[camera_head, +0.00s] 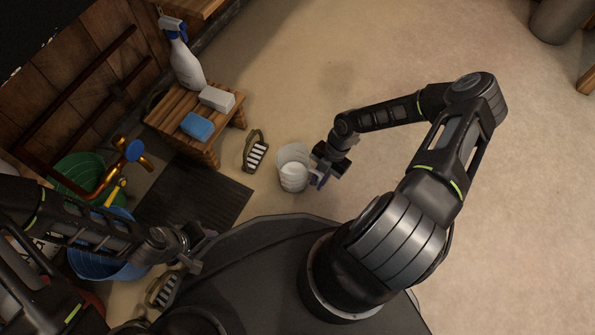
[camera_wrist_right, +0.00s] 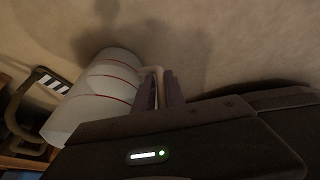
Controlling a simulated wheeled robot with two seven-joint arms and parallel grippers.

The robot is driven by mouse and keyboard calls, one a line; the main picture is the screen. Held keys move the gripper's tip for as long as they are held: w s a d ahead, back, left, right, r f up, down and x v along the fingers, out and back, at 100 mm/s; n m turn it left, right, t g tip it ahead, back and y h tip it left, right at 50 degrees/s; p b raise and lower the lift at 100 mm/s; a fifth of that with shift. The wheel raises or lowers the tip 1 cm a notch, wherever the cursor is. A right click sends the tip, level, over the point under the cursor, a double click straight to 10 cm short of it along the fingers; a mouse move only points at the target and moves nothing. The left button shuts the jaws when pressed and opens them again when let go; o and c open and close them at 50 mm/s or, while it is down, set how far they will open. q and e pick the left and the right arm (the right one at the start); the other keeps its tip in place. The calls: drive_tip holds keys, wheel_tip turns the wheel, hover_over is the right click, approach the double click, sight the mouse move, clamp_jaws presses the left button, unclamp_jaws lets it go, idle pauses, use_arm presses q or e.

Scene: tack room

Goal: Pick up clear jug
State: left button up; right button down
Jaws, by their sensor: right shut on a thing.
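The clear jug (camera_head: 293,165) is a whitish, see-through vessel in the middle of the head view, on or just above the floor; I cannot tell which. In the right wrist view the jug (camera_wrist_right: 92,95) shows red lines around its body and looks tilted in the picture. My right gripper (camera_head: 319,178) is at the jug's right side, shut on its handle (camera_wrist_right: 152,88). My left gripper (camera_head: 203,240) is low at the left, above the dark mat's near edge and away from the jug. Its fingers are too small to read.
A wooden stool (camera_head: 213,135) holds a spray bottle (camera_head: 187,68), a white block (camera_head: 217,98) and a blue sponge (camera_head: 197,126). Buckets stand at left.

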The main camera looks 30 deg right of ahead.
idle(0.4)
wheel_tip(320, 180, up, 10)
drive_tip(key=p, duration=0.5)
